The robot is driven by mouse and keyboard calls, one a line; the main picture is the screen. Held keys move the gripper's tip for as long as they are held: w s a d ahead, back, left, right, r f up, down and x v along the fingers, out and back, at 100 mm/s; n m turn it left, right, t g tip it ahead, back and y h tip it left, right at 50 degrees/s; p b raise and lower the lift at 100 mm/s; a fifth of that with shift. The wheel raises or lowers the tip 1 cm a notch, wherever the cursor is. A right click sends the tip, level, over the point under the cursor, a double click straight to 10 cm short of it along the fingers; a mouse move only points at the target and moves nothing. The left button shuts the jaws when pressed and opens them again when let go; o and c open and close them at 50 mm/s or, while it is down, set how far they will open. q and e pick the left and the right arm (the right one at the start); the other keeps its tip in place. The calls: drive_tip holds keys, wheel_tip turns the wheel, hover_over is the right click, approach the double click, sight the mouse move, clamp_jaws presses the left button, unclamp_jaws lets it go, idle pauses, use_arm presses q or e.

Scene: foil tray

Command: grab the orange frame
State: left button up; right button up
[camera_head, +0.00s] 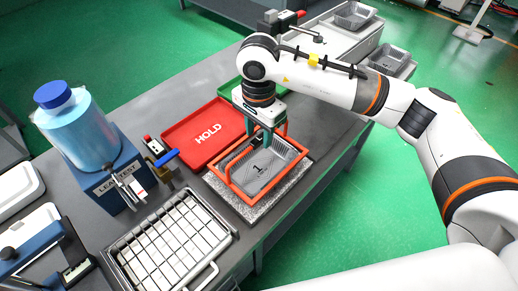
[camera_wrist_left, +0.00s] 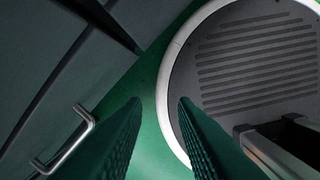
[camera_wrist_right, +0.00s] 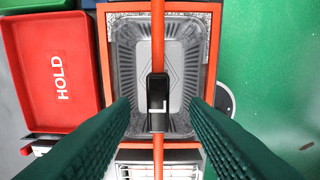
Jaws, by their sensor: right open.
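The orange frame (camera_head: 279,180) sits around a grey foil tray (camera_head: 264,172) marked 1, on a speckled slab. In the right wrist view, the frame (camera_wrist_right: 104,60) has an orange bar crossing over the tray, with a black grip (camera_wrist_right: 158,92) at its middle. My right gripper (camera_head: 262,138) is above the tray at this bar. In the right wrist view its fingers (camera_wrist_right: 162,105) are open, one on each side of the black grip, with gaps showing. My left gripper (camera_wrist_left: 160,103) shows only in its wrist view, open and empty, away from the frame.
A red HOLD tray (camera_head: 203,133) lies to the left of the frame. A wire rack (camera_head: 172,243) is in front. A blue LEAK TEST device (camera_head: 108,178) stands at left. More foil trays (camera_head: 354,15) stand at the back right. The table's right edge is close to the slab.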

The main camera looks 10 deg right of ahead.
sight(258, 139)
wheel_tip(258, 139, down, 4)
drive_tip(key=shift+a+f+p, duration=0.1)
drive_tip(key=shift+f+p, duration=0.15)
drive_tip(key=shift+p, duration=0.85)
drive_tip(key=shift+f, duration=0.3)
drive_tip(key=shift+r, duration=0.1)
clamp_jaws()
